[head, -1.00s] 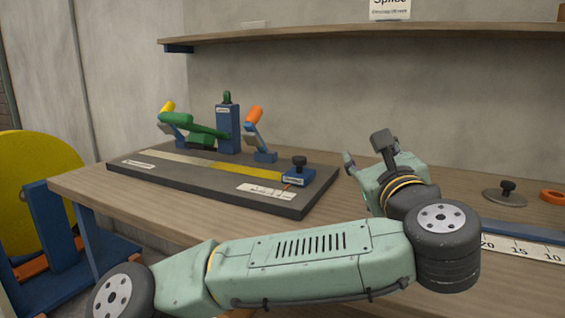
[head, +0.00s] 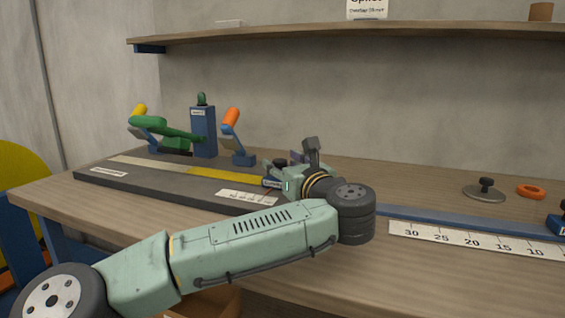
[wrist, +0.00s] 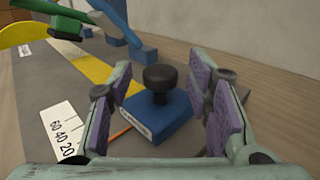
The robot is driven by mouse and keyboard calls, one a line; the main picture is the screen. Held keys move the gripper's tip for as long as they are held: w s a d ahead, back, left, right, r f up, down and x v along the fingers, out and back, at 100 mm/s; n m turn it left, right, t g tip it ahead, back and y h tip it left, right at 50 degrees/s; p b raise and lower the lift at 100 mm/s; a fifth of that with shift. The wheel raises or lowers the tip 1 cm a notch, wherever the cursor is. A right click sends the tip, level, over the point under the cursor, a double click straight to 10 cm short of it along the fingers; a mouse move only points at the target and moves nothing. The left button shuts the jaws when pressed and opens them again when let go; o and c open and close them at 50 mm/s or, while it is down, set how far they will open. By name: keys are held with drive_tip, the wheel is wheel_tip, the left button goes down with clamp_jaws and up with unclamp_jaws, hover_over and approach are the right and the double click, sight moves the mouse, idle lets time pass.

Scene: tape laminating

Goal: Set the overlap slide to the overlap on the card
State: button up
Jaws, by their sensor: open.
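The overlap slide is a blue block (wrist: 158,118) with a black knob (wrist: 159,78) on top, at the right end of the dark splicing board (head: 130,181). In the wrist view it stands between the open purple-padded fingers of my gripper (wrist: 168,105), with a gap visible on the right side. In the head view my gripper (head: 288,172) is at the slide and hides most of it. A white scale (wrist: 62,130) with 60, 40 and 20 lies beside the slide, with a thin orange pointer (wrist: 121,132) near it. The card (head: 367,8) on the shelf is cut off at the top; its small print is hard to read.
Green, yellow and orange-handled clamps (head: 231,120) and a blue post (head: 203,132) stand at the board's back. A long ruler (head: 470,240), a knobbed disc (head: 485,190) and an orange ring (head: 530,191) lie to the right. The shelf (head: 300,36) runs above.

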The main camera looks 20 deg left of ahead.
drive_tip(key=shift+w+a, duration=0.2)
drive_tip(key=shift+c, duration=0.5)
clamp_jaws()
idle(0.3)
